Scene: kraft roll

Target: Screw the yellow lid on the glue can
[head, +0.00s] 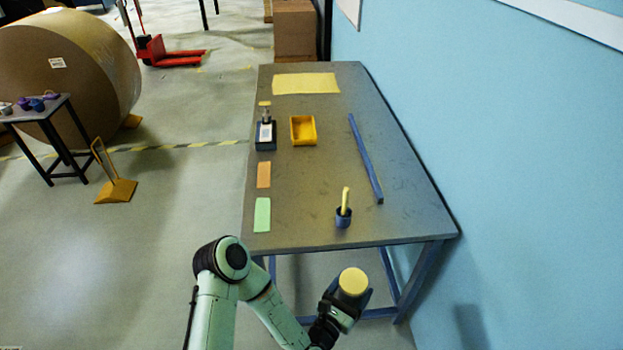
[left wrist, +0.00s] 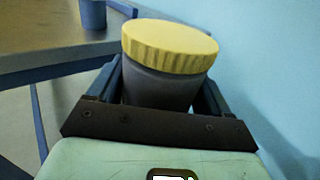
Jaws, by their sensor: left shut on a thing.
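The glue can (left wrist: 160,86) is a dark grey cylinder held upright or nearly so in my left gripper (left wrist: 160,95). The yellow lid (left wrist: 170,45), ribbed around its side, sits on top of the can and covers its mouth. I cannot tell how tightly it is seated. In the head view the lid (head: 353,281) shows from above, with my left gripper (head: 347,297) shut around the can beneath it, in front of the table's near edge. My right gripper is not in view.
The grey table (head: 310,190) holds a blue cup (head: 343,217) with a yellow stick, an orange tray (head: 303,130), a blue bar (head: 366,160), a dark holder (head: 265,135) and flat coloured sheets. A blue wall (head: 500,160) runs along the right. The table's middle is mostly clear.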

